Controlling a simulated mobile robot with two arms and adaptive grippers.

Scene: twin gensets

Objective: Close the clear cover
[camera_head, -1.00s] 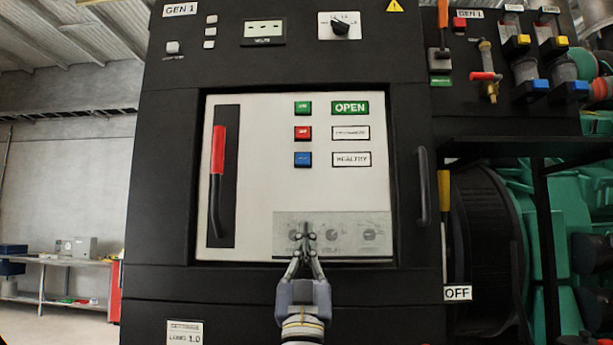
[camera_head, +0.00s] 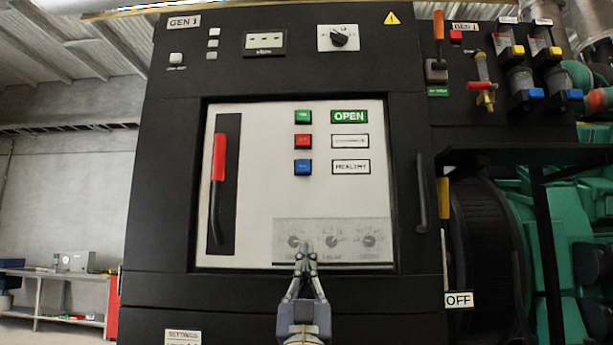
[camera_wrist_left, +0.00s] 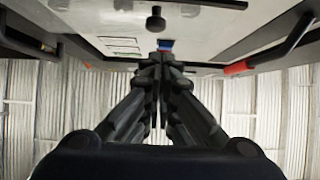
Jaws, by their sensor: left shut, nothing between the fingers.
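The clear cover (camera_head: 345,228) shows as a greyish see-through panel over several dials at the lower right of the white panel. It looks about flat against the panel, but its exact tilt I cannot tell. My left gripper (camera_head: 307,247) is shut and empty, with its fingertips in front of the cover's lower left part, hiding a bit of it. I cannot tell whether they touch. In the left wrist view the shut fingers (camera_wrist_left: 160,62) point towards the panel, and a dark round knob (camera_wrist_left: 155,20) shows beyond them. My right gripper is not in view.
The white panel (camera_head: 260,210) sits recessed in a black cabinet (camera_head: 160,210). A red-handled lever (camera_head: 219,165) is on its left, buttons (camera_head: 303,141) above the cover. A vertical dark handle (camera_head: 421,195) stands out to the right. A bench (camera_head: 50,275) is far left.

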